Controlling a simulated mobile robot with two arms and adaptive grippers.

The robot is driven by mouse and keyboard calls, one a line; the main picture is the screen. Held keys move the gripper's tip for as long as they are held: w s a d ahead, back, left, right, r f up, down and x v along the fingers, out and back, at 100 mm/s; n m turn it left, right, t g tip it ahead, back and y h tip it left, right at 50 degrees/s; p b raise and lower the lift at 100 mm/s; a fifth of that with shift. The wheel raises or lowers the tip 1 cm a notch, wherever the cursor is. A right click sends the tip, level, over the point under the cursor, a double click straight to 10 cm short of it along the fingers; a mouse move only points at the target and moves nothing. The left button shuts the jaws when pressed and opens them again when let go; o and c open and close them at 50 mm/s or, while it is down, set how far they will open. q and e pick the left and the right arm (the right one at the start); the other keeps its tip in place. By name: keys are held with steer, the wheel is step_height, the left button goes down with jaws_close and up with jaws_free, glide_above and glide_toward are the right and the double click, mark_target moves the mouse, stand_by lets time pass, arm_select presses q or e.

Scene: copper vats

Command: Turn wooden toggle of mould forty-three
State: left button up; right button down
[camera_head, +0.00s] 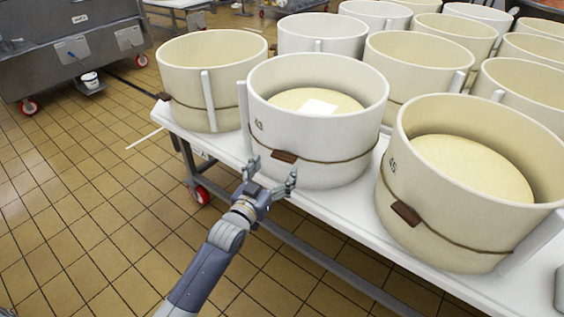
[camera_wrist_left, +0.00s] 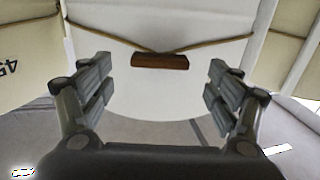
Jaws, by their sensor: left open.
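Mould forty-three (camera_head: 315,128) is a round white tub with the number 43 on its wall, at the near edge of the white table. A brown cord circles it, with a small wooden toggle (camera_head: 286,156) on the near side. In the left wrist view the toggle (camera_wrist_left: 160,61) lies level against the white wall, where two cord strands meet. My left gripper (camera_head: 270,176) is open and empty, just in front of and below the toggle. In the left wrist view its fingers (camera_wrist_left: 160,85) stand on either side of the toggle, apart from it. My right gripper is not in view.
A mould marked 45 (camera_head: 465,190) with its own toggle stands to the right. Another mould (camera_head: 205,85) stands to the left, and several more fill the table behind. The white table edge (camera_head: 340,215) runs below the moulds. The tiled floor (camera_head: 90,200) at left is clear.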

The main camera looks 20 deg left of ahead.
mark_target(282, 160)
arm_select(q)
steer(key=shift+w+d+b, duration=0.2)
steer(key=shift+w, duration=1.05)
steer(key=shift+w+d+b, duration=0.15)
steer(key=shift+w, duration=1.1)
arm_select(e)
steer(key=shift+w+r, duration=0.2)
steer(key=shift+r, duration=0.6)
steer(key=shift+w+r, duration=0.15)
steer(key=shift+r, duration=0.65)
arm_select(q)
steer(key=c, duration=1.1)
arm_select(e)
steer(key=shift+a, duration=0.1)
